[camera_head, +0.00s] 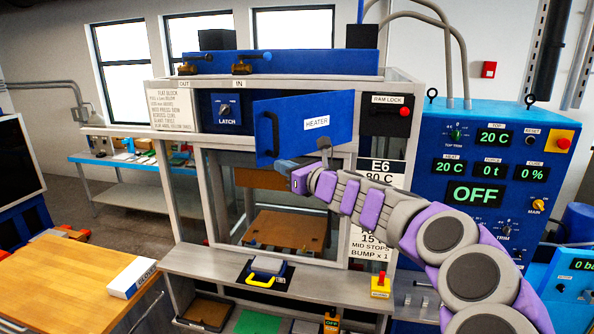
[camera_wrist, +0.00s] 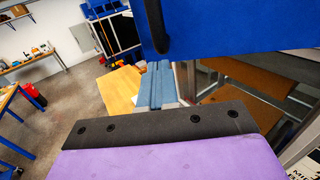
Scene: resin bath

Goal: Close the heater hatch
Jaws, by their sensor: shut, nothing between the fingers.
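The heater hatch (camera_head: 290,128) is a blue panel labelled HEATER on the front of the press frame, with a black handle (camera_head: 271,135) near its left edge. It appears to stand swung out from the frame, left edge nearer to me. My gripper (camera_head: 283,167) is just below the panel's lower left part, fingers together and empty. In the wrist view the closed blue-grey fingers (camera_wrist: 158,84) point away below the hatch (camera_wrist: 240,25) and its handle (camera_wrist: 154,28). I cannot tell whether they touch the hatch. The opening behind the panel is mostly hidden.
The LATCH knob panel (camera_head: 226,110) is left of the hatch, the RAM LOCK box (camera_head: 386,114) right. Below is the press opening with a brown plate (camera_head: 285,229). A blue control cabinet (camera_head: 472,185) stands right, a wooden table (camera_head: 85,275) lower left.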

